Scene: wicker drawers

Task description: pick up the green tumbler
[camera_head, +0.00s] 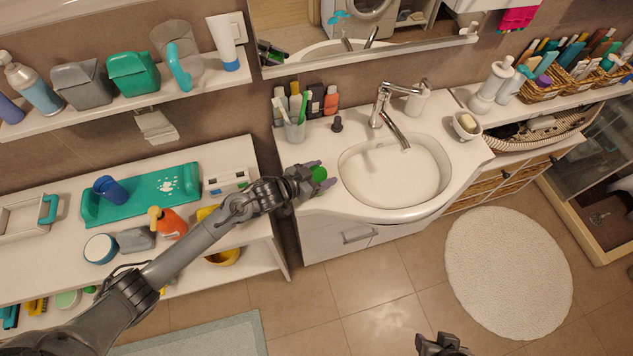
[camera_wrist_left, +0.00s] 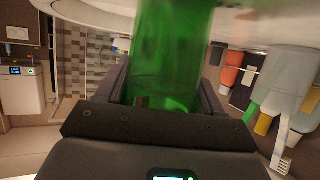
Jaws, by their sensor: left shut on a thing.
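The green tumbler (camera_head: 319,174) is at the left front of the white washbasin counter, between the fingers of my left gripper (camera_head: 311,179). In the left wrist view the translucent green tumbler (camera_wrist_left: 172,55) fills the space between the two dark fingers, one on each side of it. My left gripper is shut on it. In the head view the gripper hides much of the tumbler, and I cannot tell whether it touches the counter. My right gripper (camera_head: 443,346) only partly shows at the bottom edge, away from the counter, and its jaws are unclear.
A cup with toothbrushes (camera_head: 295,130) and several bottles (camera_head: 315,101) stand behind the tumbler. The basin (camera_head: 395,172) with its tap (camera_head: 388,110) lies to the right. A shelf with a teal tray (camera_head: 140,194) and an orange spray bottle (camera_head: 172,224) is at left.

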